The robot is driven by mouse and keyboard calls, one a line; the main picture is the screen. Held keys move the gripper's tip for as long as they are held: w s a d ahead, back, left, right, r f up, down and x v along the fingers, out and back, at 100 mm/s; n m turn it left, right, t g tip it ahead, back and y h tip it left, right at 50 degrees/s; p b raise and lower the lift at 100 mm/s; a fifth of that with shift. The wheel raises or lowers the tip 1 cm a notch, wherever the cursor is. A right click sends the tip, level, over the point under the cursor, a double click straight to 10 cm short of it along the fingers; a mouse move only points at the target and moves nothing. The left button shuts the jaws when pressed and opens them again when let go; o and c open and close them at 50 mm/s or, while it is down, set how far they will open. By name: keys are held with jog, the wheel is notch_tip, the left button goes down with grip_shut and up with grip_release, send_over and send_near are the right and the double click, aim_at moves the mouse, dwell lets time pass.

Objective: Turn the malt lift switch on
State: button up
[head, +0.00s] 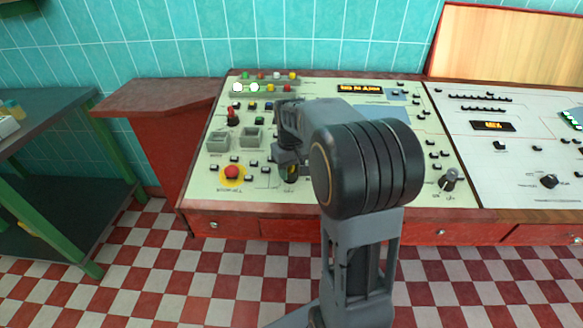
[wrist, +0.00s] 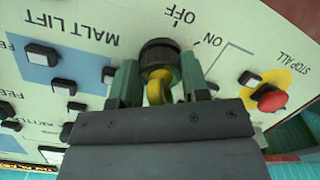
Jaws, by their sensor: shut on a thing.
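The malt lift switch (wrist: 158,52) is a round black knob with a yellow grip on the pale panel, beside the upside-down words MALT LIFT in the wrist view. OFF and ON are printed beyond it, ON to the right of OFF. My gripper (wrist: 160,78) has its two green fingers on either side of the knob's yellow part and is shut on it. I cannot tell which mark the switch points to. In the head view my gripper (head: 288,163) is down at the console's left part, and my arm hides most of the switch.
The red stop button (head: 232,172) on its yellow disc is left of my gripper and shows at right in the wrist view (wrist: 270,98). A red-handled lever (head: 232,115) and small black buttons surround it. Another knob (head: 449,180) is at right. A green-framed table (head: 50,150) stands left.

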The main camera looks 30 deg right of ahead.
jog(key=shift+m, duration=0.3)
dwell(0.5)
jog(key=o, duration=0.7)
jog(key=shift+c, duration=0.2)
notch_tip(320, 180, up, 14)
jog(key=p, duration=0.3)
jog(key=shift+f, duration=0.15)
